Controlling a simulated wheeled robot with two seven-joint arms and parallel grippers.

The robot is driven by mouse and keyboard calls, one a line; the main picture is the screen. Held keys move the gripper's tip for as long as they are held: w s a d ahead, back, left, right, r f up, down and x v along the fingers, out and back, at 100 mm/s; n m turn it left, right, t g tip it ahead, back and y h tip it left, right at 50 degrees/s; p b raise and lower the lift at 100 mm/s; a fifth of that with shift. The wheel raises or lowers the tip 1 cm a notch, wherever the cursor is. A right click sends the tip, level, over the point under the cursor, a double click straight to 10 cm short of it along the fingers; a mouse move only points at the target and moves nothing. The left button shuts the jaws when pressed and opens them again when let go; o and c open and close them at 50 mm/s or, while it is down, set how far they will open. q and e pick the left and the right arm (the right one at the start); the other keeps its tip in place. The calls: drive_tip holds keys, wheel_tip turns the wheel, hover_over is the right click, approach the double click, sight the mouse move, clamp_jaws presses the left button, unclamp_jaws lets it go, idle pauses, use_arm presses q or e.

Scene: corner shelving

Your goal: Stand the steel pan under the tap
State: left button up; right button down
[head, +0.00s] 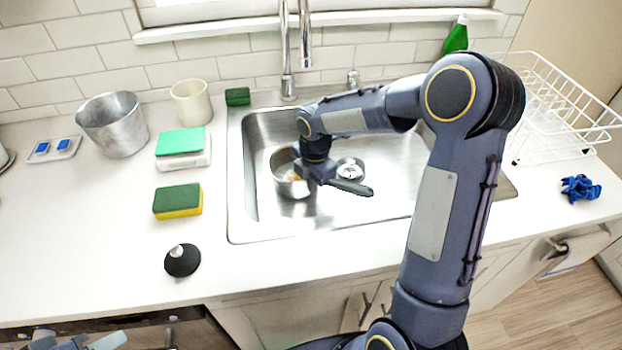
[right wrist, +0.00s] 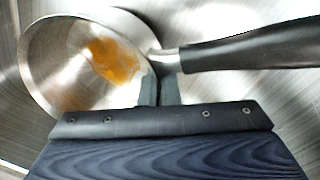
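The steel pan (head: 281,166) is in the left part of the sink basin, its black handle (head: 350,187) pointing right. An orange-brown stain (right wrist: 113,60) shows inside the pan in the right wrist view. My right gripper (head: 313,175) reaches down at the handle side of the pan. In the right wrist view its fingers (right wrist: 158,88) are close together with the pan's wall between them, beside the handle's root. I cannot tell whether the pan touches the basin floor. The tap (head: 287,60) rises behind the basin. My left gripper (head: 80,342) is cut off at the bottom left.
The sink (head: 236,200) has a drain (head: 350,169) right of the pan. On the left counter are a metal pot (head: 113,125), a cream cup (head: 191,103), sponges (head: 178,201) and a black stopper (head: 182,261). A white dish rack (head: 560,110) stands right.

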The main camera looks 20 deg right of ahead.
drive_tip(key=shift+f+b, duration=0.4)
drive_tip(key=shift+f, duration=0.3)
idle(0.6)
drive_tip(key=c, duration=2.1)
unclamp_jaws()
drive_tip(key=o, duration=0.5)
drive_tip(key=r, duration=0.5)
drive_tip(key=s+r, duration=0.1)
drive_tip(key=r, duration=0.2)
drive_tip(key=shift+d, duration=0.1)
